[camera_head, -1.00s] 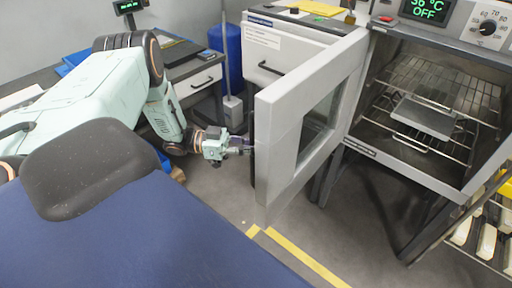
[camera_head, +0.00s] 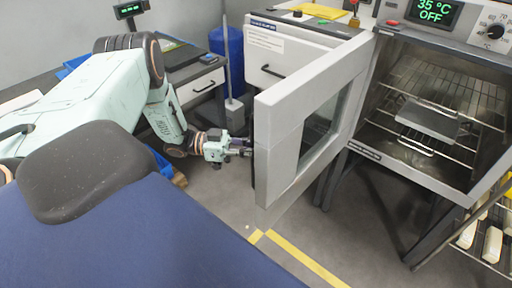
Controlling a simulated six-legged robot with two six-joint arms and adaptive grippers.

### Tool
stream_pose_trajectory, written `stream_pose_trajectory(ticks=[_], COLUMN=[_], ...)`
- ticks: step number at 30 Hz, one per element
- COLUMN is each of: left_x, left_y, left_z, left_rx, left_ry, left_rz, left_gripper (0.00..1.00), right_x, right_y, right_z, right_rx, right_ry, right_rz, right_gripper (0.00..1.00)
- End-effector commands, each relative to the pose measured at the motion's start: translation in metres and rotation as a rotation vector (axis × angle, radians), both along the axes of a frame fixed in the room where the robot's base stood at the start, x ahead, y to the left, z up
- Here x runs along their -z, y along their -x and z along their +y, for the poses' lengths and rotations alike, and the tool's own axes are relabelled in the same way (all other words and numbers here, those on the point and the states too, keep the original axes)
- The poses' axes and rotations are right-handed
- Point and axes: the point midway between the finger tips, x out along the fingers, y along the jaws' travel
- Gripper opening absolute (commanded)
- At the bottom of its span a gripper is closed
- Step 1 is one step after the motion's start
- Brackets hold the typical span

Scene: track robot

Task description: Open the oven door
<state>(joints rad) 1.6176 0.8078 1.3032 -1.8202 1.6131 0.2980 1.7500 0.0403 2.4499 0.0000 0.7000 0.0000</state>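The oven (camera_head: 442,62) stands at the right with its door (camera_head: 281,113) swung wide open toward me and to the left. The chamber shows wire racks (camera_head: 432,85) with a grey metal tray (camera_head: 428,122) on them. The display reads 35 °C OFF. My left gripper (camera_head: 243,148) is at the door's outer left edge, by the side where the handle sits; the handle is mostly hidden behind the door edge. I cannot tell whether its fingers are closed on the handle. My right gripper is not in view.
A white cabinet (camera_head: 275,62) stands behind the door. A desk with a drawer (camera_head: 200,85) and a blue bin (camera_head: 228,55) are at the back left. A rack with white items (camera_head: 490,243) is at the lower right. Yellow tape (camera_head: 300,259) marks clear floor below the door.

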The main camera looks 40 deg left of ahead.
Motion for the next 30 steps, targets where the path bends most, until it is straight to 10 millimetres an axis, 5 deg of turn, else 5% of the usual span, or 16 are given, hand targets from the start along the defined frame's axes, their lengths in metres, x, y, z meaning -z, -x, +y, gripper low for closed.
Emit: stream_pose_trajectory(ticks=[3,4,13,23,30], left_x=[0.003,0.003,0.002,0.001,0.002], left_y=[0.005,0.005,0.003,0.002,0.02], left_z=[0.0,0.0,0.002,0.005,0.034], left_rx=[0.006,0.006,0.003,0.002,-0.002], left_ry=[0.006,0.006,0.002,0.001,0.0], left_rz=[0.011,0.011,0.005,0.002,0.004], left_gripper=[0.0,0.13,0.39,0.39,0.39], right_x=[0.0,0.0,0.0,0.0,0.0], right_y=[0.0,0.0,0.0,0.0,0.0], right_z=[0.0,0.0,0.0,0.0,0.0], right_rx=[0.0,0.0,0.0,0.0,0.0], right_ry=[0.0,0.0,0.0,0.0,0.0], right_rz=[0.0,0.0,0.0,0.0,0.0], right_gripper=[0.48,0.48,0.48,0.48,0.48])
